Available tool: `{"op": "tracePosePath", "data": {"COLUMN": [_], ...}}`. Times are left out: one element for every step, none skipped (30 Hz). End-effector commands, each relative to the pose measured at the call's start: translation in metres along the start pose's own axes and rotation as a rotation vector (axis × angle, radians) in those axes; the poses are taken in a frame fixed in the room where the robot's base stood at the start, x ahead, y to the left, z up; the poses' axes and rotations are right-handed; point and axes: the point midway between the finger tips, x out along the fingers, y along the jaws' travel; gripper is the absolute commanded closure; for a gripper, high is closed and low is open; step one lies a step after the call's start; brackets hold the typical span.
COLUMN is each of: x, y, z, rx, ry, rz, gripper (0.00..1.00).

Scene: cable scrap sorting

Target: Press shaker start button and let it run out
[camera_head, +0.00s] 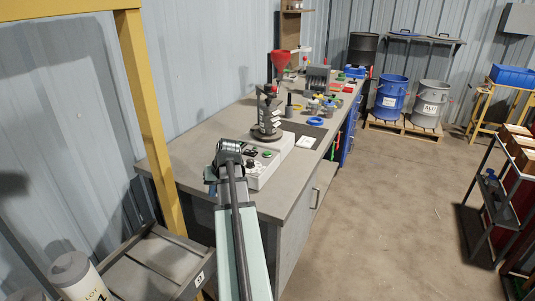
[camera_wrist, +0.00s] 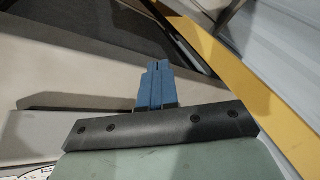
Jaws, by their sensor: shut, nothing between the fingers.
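The shaker (camera_head: 276,158) stands on the near part of the grey workbench, with a pale base and a dark upright stack (camera_head: 267,112) on top. Its front panel carries small controls, including a green spot (camera_head: 267,154) that looks like a button. My arm hides part of the panel's left side. In the wrist view my gripper (camera_wrist: 157,68) has blue fingers, closed together and empty. No shaker button shows in that view. In the head view the gripper is mostly hidden by my wrist, left of the shaker. I cannot tell whether the shaker is running.

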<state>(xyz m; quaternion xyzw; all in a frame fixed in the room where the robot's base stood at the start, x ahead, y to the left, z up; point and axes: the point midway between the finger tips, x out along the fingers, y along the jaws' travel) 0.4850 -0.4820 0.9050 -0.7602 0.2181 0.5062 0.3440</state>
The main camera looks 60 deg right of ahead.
Motion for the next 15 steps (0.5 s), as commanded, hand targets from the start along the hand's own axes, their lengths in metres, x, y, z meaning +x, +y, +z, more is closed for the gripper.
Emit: {"op": "tracePosePath", "data": {"x": [-0.015,-0.022,-0.031,-0.038,-0.044,-0.053,-0.059,-0.065,-0.074,-0.081,-0.087,-0.095,-0.102,-0.109,-0.119], "y": [0.009,0.013,0.02,0.024,0.03,0.037,0.043,0.049,0.057,0.063,0.07,0.079,0.086,0.092,0.102], "z": [-0.018,-0.025,-0.035,-0.042,-0.049,-0.058,-0.064,-0.071,-0.079,-0.085,-0.091,-0.099,-0.105,-0.111,-0.118], "rx": [0.011,0.017,0.028,0.036,0.045,0.059,0.069,0.08,0.094,0.106,0.117,0.133,0.145,0.156,0.172], "ry": [0.031,0.047,0.069,0.086,0.102,0.122,0.137,0.152,0.173,0.19,0.205,0.224,0.24,0.257,0.279], "rz": [-0.014,-0.023,-0.031,-0.038,-0.044,-0.05,-0.055,-0.058,-0.063,-0.066,-0.07,-0.073,-0.076,-0.079,-0.082], "gripper": [1.0,1.0,1.0,1.0,1.0,1.0,1.0,1.0,1.0,1.0,1.0,1.0,1.0,1.0,1.0]}}
